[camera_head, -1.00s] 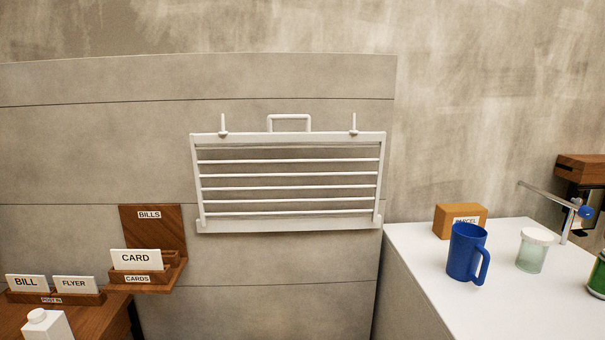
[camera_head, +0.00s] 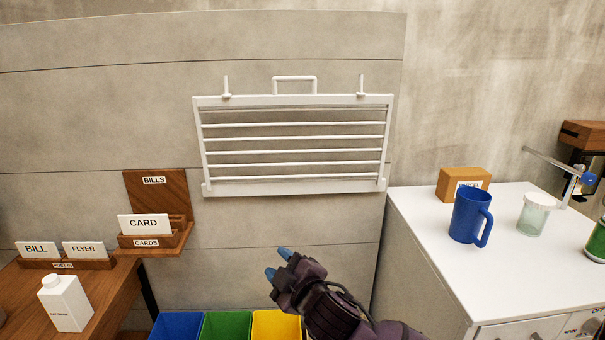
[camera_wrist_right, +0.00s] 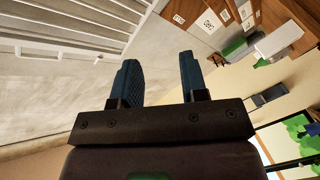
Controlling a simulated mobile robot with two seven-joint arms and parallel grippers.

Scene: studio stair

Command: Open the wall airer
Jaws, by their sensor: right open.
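The white wall airer (camera_head: 293,188) hangs on the grey panel wall in the head view, folded up flat against it. It has several horizontal bars, a loop handle (camera_head: 294,78) at its top and two upright pegs beside the handle. Part of the airer (camera_wrist_right: 75,32) also shows at the upper left of the right wrist view. My right gripper (camera_head: 277,264) is below the airer, apart from it, with blue fingertips. In the right wrist view its fingers (camera_wrist_right: 160,82) are spread and empty. My left gripper is not in view.
A wooden holder marked BILLS and CARDS (camera_head: 155,188) is on the wall at left, above a desk with a white carton (camera_head: 65,303). Blue, green and yellow bins (camera_head: 225,326) stand below. At right, a white counter (camera_head: 425,235) carries a blue mug (camera_head: 468,217) and a parcel box (camera_head: 463,180).

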